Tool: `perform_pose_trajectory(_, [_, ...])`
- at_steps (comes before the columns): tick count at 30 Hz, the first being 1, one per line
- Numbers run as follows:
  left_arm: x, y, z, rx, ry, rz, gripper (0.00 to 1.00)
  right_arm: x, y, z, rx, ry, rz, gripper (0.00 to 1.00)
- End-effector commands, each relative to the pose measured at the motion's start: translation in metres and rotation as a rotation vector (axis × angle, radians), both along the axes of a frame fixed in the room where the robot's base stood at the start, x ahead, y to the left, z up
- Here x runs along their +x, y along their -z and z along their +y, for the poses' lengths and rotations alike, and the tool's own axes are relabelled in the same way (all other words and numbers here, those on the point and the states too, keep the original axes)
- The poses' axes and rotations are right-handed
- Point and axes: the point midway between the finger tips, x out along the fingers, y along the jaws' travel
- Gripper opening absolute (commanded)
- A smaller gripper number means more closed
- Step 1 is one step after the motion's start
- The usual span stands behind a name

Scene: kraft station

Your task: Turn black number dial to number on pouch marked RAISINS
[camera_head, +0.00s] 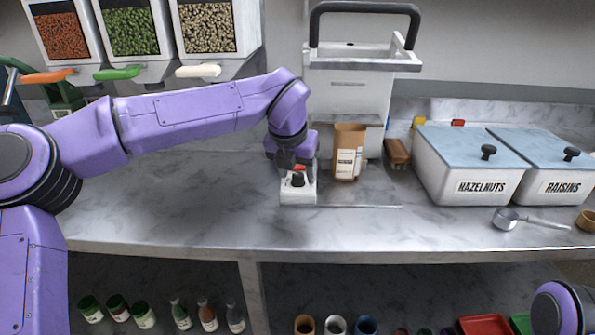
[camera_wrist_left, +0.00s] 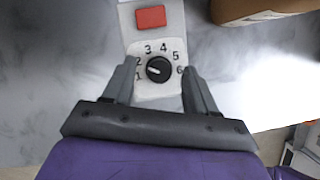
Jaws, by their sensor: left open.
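The black number dial (camera_wrist_left: 159,70) sits on a white panel numbered 1 to 6, below a red button (camera_wrist_left: 151,17). Its white mark points left, about between 1 and 2. My left gripper (camera_wrist_left: 159,76) is open, its fingers either side of the dial; I cannot tell whether they touch it. In the head view the left gripper (camera_head: 293,172) is over the white control box (camera_head: 298,195), largely covering the dial. A brown pouch (camera_head: 350,138) with a white label stands right of the box; its print is too small to read. My right gripper is out of view.
White bins marked HAZELNUTS (camera_head: 440,168) and RAISINS (camera_head: 540,168) stand at right, a metal scoop (camera_head: 508,219) before them. A white machine (camera_head: 345,88) stands behind the pouch. Dispensers (camera_head: 130,35) hang at back left. The counter left of the box is clear.

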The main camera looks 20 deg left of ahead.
Motion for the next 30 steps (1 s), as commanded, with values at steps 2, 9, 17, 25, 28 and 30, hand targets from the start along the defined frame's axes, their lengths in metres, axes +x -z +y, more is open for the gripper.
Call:
perform_pose_trajectory(2, [-0.005, -0.015, 0.000, -0.001, 0.000, -0.005, 0.57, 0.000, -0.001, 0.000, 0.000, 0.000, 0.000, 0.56])
perform_pose_trajectory(9, [-0.027, -0.068, 0.000, -0.001, -0.001, -0.005, 0.57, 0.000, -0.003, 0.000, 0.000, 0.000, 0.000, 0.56])
perform_pose_trajectory(17, [-0.038, -0.092, 0.000, -0.001, 0.000, -0.002, 0.57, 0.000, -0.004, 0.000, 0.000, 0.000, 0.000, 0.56])
perform_pose_trajectory(25, [-0.038, -0.092, 0.000, -0.001, 0.000, -0.001, 0.57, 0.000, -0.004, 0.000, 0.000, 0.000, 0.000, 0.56])
perform_pose_trajectory(28, [-0.038, -0.092, 0.000, -0.001, 0.000, -0.001, 0.57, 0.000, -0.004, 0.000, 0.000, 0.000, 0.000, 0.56])
perform_pose_trajectory(30, [-0.038, -0.092, 0.000, -0.001, 0.000, -0.001, 0.57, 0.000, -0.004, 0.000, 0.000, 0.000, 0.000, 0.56])
